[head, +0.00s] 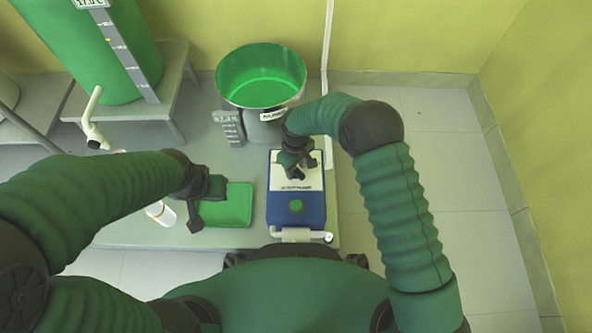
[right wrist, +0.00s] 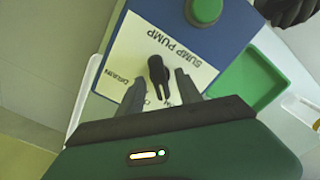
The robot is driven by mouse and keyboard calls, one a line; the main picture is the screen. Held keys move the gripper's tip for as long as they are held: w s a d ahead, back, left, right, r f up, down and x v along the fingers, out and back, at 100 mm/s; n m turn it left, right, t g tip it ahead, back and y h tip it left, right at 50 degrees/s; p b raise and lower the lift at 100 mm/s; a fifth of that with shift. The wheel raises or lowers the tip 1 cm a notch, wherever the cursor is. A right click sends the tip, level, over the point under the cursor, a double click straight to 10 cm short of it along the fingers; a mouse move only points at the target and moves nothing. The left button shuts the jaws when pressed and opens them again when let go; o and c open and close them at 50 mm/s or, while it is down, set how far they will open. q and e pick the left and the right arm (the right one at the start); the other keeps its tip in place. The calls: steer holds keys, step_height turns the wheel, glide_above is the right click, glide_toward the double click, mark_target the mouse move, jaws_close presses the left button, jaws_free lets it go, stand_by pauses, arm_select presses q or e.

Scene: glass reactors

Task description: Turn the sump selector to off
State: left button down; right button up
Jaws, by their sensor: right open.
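The sump pump panel is a blue box (head: 313,213) with a white label face and a round green button (head: 296,206). In the right wrist view, the black selector knob (right wrist: 158,72) stands on the white label (right wrist: 132,50), which reads "SUMP PUMP" and "DRAIN"; other position words are partly hidden by the fingers. My right gripper (head: 297,170) is over the label and hides the knob in the head view. In the wrist view its open fingers (right wrist: 160,82) lie on either side of the knob's lower end; contact cannot be told. My left gripper (head: 203,201) is over the green tray, its opening unclear.
A green tray (head: 235,206) lies left of the panel. A steel vessel with green contents (head: 261,83) stands behind it, with a grey gauge strip (head: 229,128) beside it. A white pipe (head: 297,235) runs along the panel's front. Floor on the right (head: 458,180) is clear.

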jaws_close()
steer(key=shift+r, duration=0.1)
stand_by(0.3)
steer(key=shift+r+m+p, duration=0.2)
steer(key=shift+m+p, duration=0.5)
steer(key=shift+p, duration=0.45)
steer(key=shift+m+p, duration=1.2)
steer(key=m+p, duration=0.2)
steer(key=m, duration=0.1)
steer(key=shift+f, duration=0.1)
steer(key=shift+f+m+p, duration=0.1)
steer(key=shift+m+p, duration=0.5)
steer(key=shift+m, duration=0.4)
